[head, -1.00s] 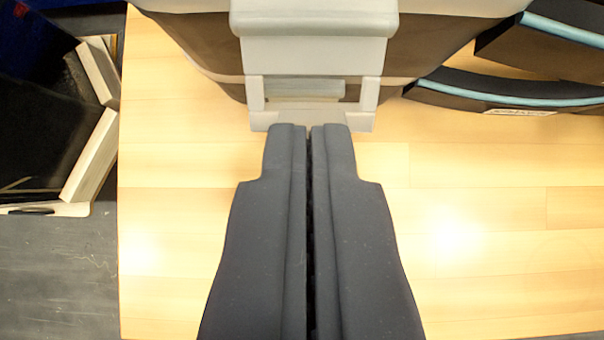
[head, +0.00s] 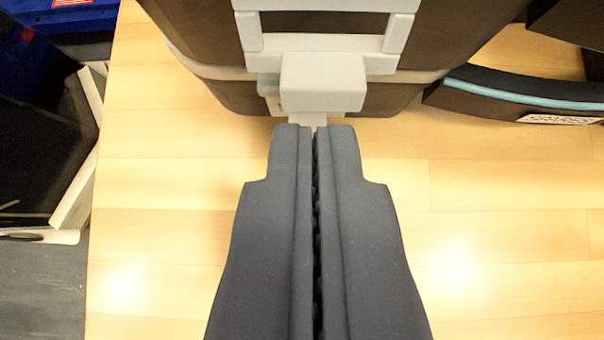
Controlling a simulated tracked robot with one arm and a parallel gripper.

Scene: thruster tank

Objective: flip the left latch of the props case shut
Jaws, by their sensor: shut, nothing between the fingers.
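The props case (head: 210,45) is brown with a light grey seam band. It stands at the top of the head view, cut off by the frame. A light grey latch is on its near face. The latch's rectangular loop (head: 400,35) lies above the seam, and a grey block (head: 322,82) sits below it across the seam. A smaller grey piece shows under the block. My gripper (head: 313,130) is shut and empty, with its fingertips just below the block. Whether the tips touch the latch I cannot tell.
A black holder with a blue strip and a label (head: 515,92) lies at right on the light wooden table (head: 520,230). Beyond the table's left edge are a dark open box with a wooden rim (head: 75,195) and a blue bin (head: 35,60). The table's near part is clear.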

